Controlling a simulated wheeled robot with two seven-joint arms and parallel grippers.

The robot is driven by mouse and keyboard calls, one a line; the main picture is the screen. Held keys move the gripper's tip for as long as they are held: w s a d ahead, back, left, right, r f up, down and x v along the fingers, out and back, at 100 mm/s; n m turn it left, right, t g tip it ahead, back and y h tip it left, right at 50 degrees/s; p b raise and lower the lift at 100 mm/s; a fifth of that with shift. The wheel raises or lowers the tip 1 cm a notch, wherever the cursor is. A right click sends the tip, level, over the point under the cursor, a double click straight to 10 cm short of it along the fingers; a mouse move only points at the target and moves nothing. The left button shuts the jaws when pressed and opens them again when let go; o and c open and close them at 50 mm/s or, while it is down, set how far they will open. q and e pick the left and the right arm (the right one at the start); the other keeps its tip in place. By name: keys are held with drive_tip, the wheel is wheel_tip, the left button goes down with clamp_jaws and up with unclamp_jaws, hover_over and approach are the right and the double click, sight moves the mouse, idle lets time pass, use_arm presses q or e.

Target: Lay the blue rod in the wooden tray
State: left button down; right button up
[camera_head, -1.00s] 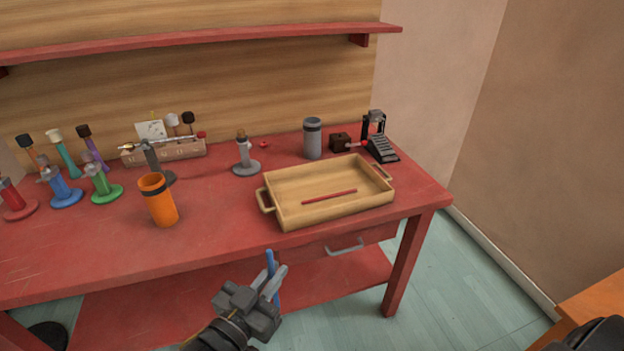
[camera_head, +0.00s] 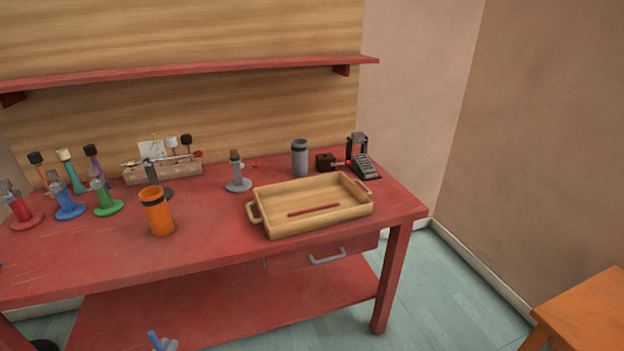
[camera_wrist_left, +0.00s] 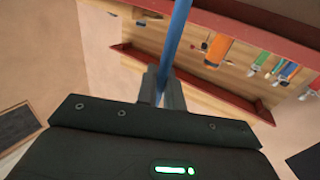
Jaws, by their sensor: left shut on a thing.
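My left gripper (camera_head: 166,346) shows only at the bottom edge of the head view, low in front of the red table. It is shut on the blue rod (camera_head: 154,339), whose upper end sticks up there. In the left wrist view the blue rod (camera_wrist_left: 174,45) stands between the closed fingers (camera_wrist_left: 162,88) and runs up out of the picture. The wooden tray (camera_head: 262,228) sits on the table's right part, with a thin red rod (camera_head: 314,210) lying in it. The gripper and blue rod are below and left of the tray, apart from it. My right gripper is not in view.
An orange cup (camera_head: 157,212) stands left of the tray on the red table (camera_head: 120,255). A grey stand (camera_head: 238,176), a grey cylinder (camera_head: 299,158) and a black device (camera_head: 362,160) are behind it. Coloured stands line the left. An orange table (camera_head: 590,310) is at lower right.

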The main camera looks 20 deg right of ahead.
use_arm(q)
drive_tip(key=a+r+n+t+y, duration=0.35)
drive_tip(key=a+n+y, duration=0.25)
drive_tip(key=y, duration=0.2)
drive_tip(key=d+r+y, duration=0.1)
drive_tip(key=d+r, duration=0.5)
drive_tip(key=d, duration=0.6)
drive_tip(key=shift+s+d+r+g, duration=0.15)
drive_tip(key=shift+d+r+g, duration=0.2)
drive_tip(key=shift+d+g, duration=0.1)
